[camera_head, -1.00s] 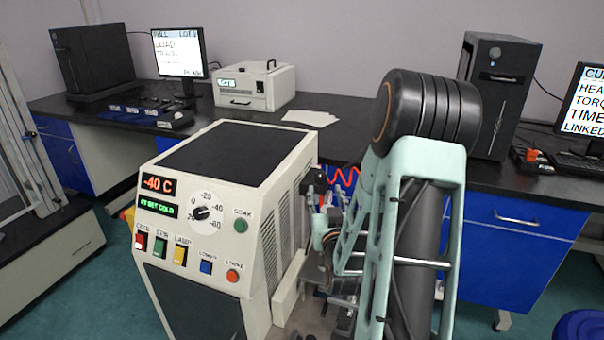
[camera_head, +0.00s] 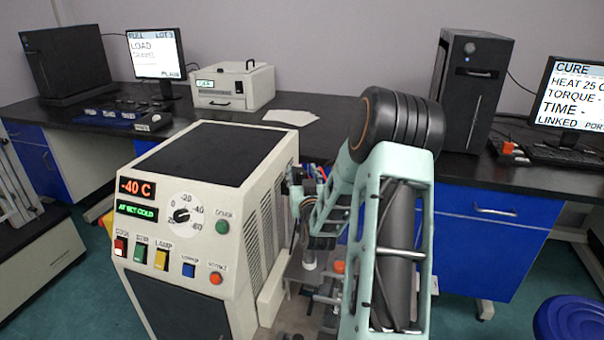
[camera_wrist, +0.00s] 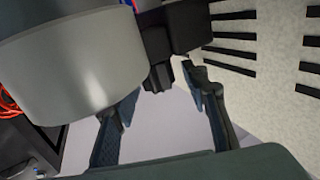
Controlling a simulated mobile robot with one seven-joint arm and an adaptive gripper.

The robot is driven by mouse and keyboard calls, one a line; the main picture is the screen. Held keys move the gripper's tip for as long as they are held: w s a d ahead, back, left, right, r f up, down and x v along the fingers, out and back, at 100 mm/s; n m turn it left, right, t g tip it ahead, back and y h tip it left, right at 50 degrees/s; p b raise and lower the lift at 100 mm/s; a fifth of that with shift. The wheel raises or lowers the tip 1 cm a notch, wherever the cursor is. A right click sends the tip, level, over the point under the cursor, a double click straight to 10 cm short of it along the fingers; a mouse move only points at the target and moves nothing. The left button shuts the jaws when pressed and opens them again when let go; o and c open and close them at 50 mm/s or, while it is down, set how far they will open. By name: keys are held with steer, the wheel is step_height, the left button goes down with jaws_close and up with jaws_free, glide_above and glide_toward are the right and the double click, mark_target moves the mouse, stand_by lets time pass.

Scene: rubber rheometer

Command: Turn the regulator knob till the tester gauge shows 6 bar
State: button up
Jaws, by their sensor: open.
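In the wrist view my gripper (camera_wrist: 164,84) is open, one finger on each side. A dark, blocky part (camera_wrist: 158,76) shows beyond and between the fingertips; it may be the regulator knob, but I cannot tell, nor whether the fingers touch it. A large grey cylinder (camera_wrist: 68,62) fills the upper left, close to the left finger. In the head view my arm covers much of the area right of the cream cabinet, and I cannot make out the gripper there. I cannot make out the tester gauge or its reading in either view.
The cream cabinet (camera_head: 172,260), reading -40 C, stands close left of my arm; its slotted side (camera_wrist: 262,55) is near the right finger. A black bench (camera_head: 330,112) runs behind, with computers. A blue stool (camera_head: 568,318) stands at lower right. Floor shows between stool and arm.

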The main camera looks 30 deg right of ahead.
jaws_close()
steer(key=shift+a, duration=0.1)
steer(key=shift+w+m+h+b, duration=0.1)
steer(key=shift+m+h+b, duration=0.2)
steer(key=shift+h+b, duration=0.15)
steer(key=shift+m+g+h+b, duration=0.7)
steer(key=shift+h+b, duration=0.05)
steer(key=shift+h, duration=0.1)
steer(key=shift+r+m+g+h+b, duration=0.2)
steer(key=shift+m+g+h+b, duration=0.5)
steer(key=shift+m+g+h, duration=0.9)
jaws_free()
steer(key=shift+f, duration=0.1)
